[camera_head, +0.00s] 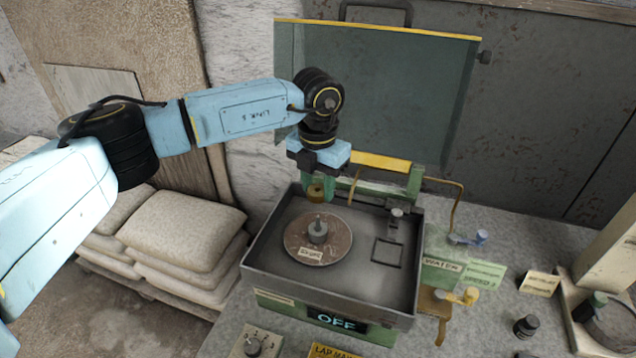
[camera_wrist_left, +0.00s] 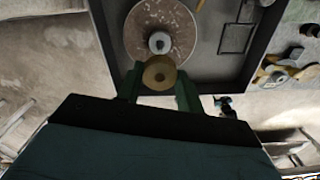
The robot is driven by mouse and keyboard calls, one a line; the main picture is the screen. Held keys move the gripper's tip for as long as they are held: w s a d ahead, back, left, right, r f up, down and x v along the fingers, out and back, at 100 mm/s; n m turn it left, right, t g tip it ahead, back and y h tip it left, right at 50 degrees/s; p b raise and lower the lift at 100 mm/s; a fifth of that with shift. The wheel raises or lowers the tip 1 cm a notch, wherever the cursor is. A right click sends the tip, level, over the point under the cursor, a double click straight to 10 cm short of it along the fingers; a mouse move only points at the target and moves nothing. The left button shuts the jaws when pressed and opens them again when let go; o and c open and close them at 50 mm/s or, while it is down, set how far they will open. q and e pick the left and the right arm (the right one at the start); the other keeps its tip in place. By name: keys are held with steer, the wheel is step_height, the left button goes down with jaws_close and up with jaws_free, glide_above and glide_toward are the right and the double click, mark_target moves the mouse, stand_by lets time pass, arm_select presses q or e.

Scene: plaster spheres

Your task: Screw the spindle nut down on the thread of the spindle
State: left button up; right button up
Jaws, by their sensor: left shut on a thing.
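My left gripper (camera_head: 317,188) is shut on the brass spindle nut (camera_head: 316,191). It holds the nut in the air near the back left of the tray, behind the spindle. In the left wrist view the nut (camera_wrist_left: 159,73) sits between the green fingertips (camera_wrist_left: 158,82), with its hole visible. The grey spindle (camera_head: 318,229) stands upright at the middle of the reddish-brown disc (camera_head: 337,242), apart from the nut. The spindle also shows in the left wrist view (camera_wrist_left: 159,42), just beyond the nut. My right gripper is not in view.
The disc lies in a grey metal tray (camera_head: 262,263) of the machine, whose display reads OFF (camera_head: 336,321). A raised green-grey panel (camera_head: 385,95) stands behind. A post (camera_head: 396,220) and a square frame (camera_head: 388,252) are right of the disc.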

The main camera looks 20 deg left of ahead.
mark_target(318, 217)
arm_select(q)
steer(key=shift+w+f+b, duration=0.1)
steer(key=shift+f+b, duration=0.5)
steer(key=shift+f, duration=0.25)
step_height(318, 217, down, 2)
steer(key=shift+f+b, duration=0.15)
steer(key=shift+b, duration=0.7)
steer(key=shift+f, duration=0.4)
steer(key=shift+b, duration=0.3)
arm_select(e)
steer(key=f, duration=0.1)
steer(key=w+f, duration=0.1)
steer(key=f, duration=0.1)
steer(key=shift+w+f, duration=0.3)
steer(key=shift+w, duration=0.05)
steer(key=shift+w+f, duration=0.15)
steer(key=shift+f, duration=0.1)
arm_select(q)
steer(key=shift+f+b, duration=1.8)
steer(key=shift+f, duration=0.4)
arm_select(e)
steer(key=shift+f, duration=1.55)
